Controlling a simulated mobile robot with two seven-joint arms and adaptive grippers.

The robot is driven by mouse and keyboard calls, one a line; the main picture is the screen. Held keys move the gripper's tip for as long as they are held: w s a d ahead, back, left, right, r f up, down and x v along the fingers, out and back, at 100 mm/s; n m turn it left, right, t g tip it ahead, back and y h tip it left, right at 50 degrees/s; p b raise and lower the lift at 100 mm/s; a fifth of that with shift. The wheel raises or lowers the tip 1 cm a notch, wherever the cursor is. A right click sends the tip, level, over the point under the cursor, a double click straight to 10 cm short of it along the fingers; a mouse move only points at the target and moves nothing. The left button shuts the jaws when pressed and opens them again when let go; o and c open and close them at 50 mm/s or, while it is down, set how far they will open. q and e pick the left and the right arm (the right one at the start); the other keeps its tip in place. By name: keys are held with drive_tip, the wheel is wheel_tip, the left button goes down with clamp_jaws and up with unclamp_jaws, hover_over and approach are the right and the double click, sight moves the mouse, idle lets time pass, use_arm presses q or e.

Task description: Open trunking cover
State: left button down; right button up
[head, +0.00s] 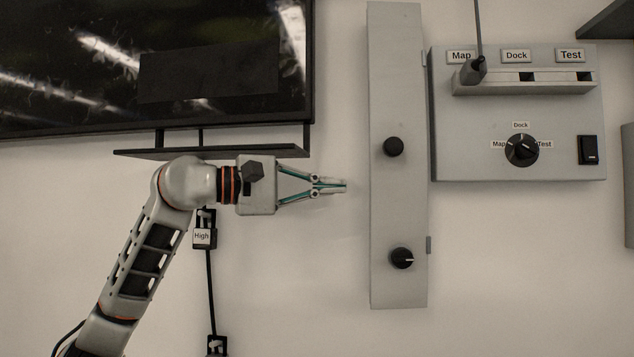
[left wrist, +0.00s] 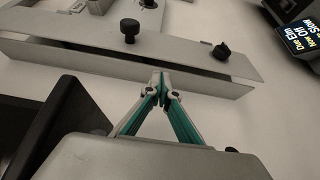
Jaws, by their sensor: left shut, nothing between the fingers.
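The trunking cover (head: 398,205) is a tall grey panel on the wall, upright in the head view, with a black knob (head: 393,147) in its middle and a second black knob (head: 402,258) lower down. It lies across the top of the left wrist view (left wrist: 180,52), where a dark gap shows along its near edge. My left gripper (head: 345,185) is shut and empty, pointing right, a little to the left of the cover's left edge. It also shows in the left wrist view (left wrist: 160,78), its tips close to the cover's side. My right gripper is not in view.
A control box (head: 560,110) with Map, Dock and Test labels, a rotary dial (head: 521,150) and a black switch (head: 588,150) is right of the cover. A dark screen (head: 220,70) with a shelf (head: 215,152) is at upper left. A "High" labelled plug (head: 204,236) hangs below it.

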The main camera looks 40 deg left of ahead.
use_arm(q)
drive_tip(key=shift+p+x, duration=0.35)
drive_tip(key=shift+x, duration=2.35)
